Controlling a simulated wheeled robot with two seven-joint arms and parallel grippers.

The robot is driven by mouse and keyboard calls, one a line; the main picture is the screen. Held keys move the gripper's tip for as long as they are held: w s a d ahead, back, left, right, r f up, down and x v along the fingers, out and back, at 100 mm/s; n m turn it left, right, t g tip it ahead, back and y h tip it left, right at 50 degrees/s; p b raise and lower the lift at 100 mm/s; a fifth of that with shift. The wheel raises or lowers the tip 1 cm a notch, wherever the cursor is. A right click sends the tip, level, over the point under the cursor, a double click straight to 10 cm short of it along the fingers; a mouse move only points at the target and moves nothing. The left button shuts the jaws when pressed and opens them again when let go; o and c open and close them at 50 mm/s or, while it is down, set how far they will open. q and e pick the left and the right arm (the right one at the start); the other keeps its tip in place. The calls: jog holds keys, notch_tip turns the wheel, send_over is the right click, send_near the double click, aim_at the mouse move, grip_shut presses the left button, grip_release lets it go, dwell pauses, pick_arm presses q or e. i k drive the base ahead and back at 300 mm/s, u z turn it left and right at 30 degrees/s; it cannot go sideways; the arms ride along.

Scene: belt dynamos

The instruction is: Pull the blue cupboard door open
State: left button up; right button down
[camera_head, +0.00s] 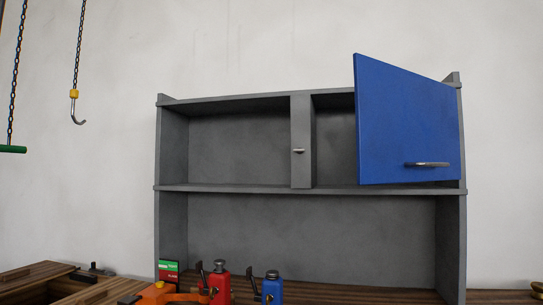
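The blue cupboard door (407,122) is on the upper right of a grey cupboard (302,140). It stands partly open, swung out from its right side, and dark space shows to its left inside the upper right compartment. A metal bar handle (428,164) sits low on the door's face. Neither of my grippers is in view, and nothing touches the door or its handle.
The upper left compartment (235,145) is open and empty. Below stand a red bottle-like object (219,285) and a blue one (272,290), beside an orange tool (160,294). A hook on a chain (76,110) hangs at upper left. The wall around is bare.

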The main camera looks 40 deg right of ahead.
aim_at(406, 122)
jog(key=u, duration=0.1)
jog(key=i, duration=1.25)
jog(key=z, duration=2.1)
